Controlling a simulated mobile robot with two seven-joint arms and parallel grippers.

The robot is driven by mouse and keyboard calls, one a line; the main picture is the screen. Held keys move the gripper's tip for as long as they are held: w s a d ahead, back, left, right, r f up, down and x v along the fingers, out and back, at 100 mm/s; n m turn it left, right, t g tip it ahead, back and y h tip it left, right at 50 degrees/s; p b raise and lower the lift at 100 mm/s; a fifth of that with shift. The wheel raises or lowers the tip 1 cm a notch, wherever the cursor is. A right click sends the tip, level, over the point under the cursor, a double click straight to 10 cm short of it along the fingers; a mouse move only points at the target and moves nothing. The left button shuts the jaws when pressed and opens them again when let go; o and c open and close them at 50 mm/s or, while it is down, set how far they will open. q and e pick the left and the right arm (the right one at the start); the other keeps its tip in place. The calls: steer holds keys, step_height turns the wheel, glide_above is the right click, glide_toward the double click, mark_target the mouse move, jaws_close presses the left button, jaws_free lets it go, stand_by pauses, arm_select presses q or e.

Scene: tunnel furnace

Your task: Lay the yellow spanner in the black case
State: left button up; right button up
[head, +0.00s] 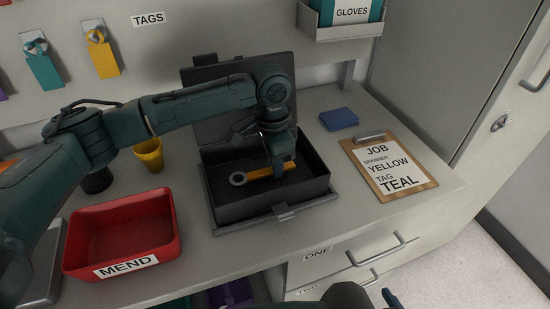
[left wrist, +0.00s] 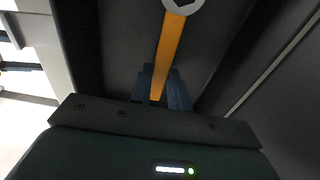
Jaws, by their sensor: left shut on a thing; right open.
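The black case (head: 264,212) stands open on the bench with its lid (head: 215,118) raised at the back. The yellow spanner (head: 262,174) is inside the case walls, its grey ring end (head: 238,179) toward the left. My left gripper (head: 283,167) reaches down into the case and is shut on the spanner's handle. In the left wrist view the spanner (left wrist: 169,45) runs up from between the fingers (left wrist: 160,88). I cannot tell whether it touches the case floor. My right gripper (head: 390,299) barely shows at the bottom edge, open; most of it is cut off.
A red MEND bin (head: 165,228) and a yellow cup (head: 149,154) stand left of the case. A clipboard (head: 388,165) reading spanner yellow, tag teal and a blue block (head: 339,119) lie to the right. Teal (head: 43,70) and yellow (head: 103,58) tags hang behind.

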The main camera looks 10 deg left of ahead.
arm_select(q)
steer(key=o, duration=1.4)
steer(key=shift+r, duration=0.15)
steer(key=shift+r+p, duration=3.2)
steer(key=shift+p, duration=1.4)
step_height(320, 180, up, 2)
steer(key=shift+r+p, duration=0.15)
steer(key=shift+p, duration=0.7)
